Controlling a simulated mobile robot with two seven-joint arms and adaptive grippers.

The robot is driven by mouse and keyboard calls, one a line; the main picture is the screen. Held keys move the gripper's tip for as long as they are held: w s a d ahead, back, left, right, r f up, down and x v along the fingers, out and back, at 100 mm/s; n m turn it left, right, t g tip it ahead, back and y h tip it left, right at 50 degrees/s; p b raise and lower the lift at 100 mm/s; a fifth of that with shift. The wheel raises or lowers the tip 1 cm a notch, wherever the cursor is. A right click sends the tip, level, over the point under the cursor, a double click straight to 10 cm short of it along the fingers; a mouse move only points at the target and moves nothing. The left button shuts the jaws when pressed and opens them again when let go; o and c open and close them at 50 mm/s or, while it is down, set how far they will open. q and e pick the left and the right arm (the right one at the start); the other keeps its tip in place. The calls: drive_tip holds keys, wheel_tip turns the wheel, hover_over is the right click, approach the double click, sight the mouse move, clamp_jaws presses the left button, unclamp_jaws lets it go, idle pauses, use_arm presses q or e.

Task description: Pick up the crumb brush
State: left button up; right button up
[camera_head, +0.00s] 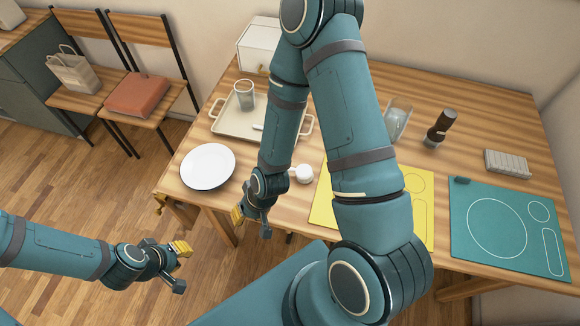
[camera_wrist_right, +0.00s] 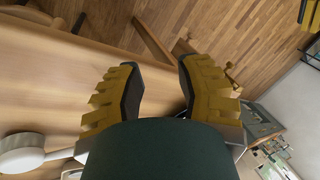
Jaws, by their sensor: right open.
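I cannot pick out the crumb brush with certainty; my right arm hides part of the table. A small white round item (camera_head: 304,174) lies near the table's front edge, just right of my right gripper. A white round piece with a handle (camera_wrist_right: 22,153) shows at the lower left of the right wrist view. My right gripper (camera_head: 251,222) is open and empty at the front edge; its spread fingers also show in the wrist view (camera_wrist_right: 160,92). My left gripper (camera_head: 180,267) is open and empty, left of the table over the floor.
The wooden table (camera_head: 477,112) holds a white plate (camera_head: 208,166), a tray (camera_head: 228,128) with a glass (camera_head: 244,94), a yellow mat (camera_head: 420,210), a teal mat (camera_head: 510,232), a dark mill (camera_head: 440,128) and a grey ribbed block (camera_head: 507,163). Two chairs stand at the left.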

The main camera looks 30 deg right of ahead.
idle(0.3)
